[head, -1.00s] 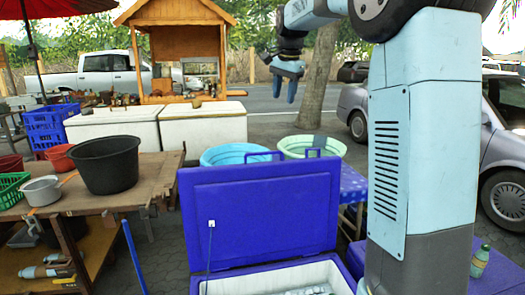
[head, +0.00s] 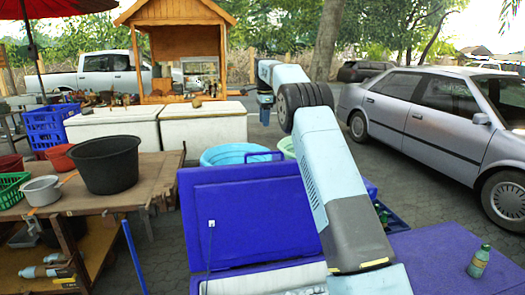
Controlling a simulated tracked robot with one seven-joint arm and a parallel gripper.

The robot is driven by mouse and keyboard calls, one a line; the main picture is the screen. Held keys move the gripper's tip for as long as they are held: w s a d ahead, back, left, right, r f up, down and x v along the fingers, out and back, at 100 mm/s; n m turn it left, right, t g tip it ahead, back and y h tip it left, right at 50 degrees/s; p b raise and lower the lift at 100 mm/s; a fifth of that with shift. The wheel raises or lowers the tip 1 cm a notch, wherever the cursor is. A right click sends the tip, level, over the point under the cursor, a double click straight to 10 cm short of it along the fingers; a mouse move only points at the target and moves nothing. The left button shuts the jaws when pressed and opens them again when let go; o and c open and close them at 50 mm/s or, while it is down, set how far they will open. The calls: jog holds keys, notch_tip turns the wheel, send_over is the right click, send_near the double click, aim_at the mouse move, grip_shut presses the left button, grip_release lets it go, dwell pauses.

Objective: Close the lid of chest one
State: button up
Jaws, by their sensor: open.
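A blue chest stands in front of me with its lid (head: 255,215) raised upright. The white inner rim of the chest (head: 250,283) shows at the bottom edge, partly covered by my arm. A label marking it as chest one does not show. My gripper (head: 265,114) hangs fingers down, beyond and above the lid's top edge, apart from it. It appears small, open and empty.
A flat blue-purple surface (head: 450,255) with a green bottle (head: 479,262) lies at the right. A light blue tub (head: 228,155) stands behind the lid. A wooden table (head: 40,208) with a black tub (head: 106,165) stands at the left.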

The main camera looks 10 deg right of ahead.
jog(key=f, duration=0.5)
jog(key=w+f, duration=0.1)
jog(key=f, duration=0.8)
jog(key=shift+w+f, duration=0.35)
jog(key=shift+f, duration=0.05)
grip_shut()
jog(key=shift+r, duration=0.1)
jog(key=shift+a, duration=0.2)
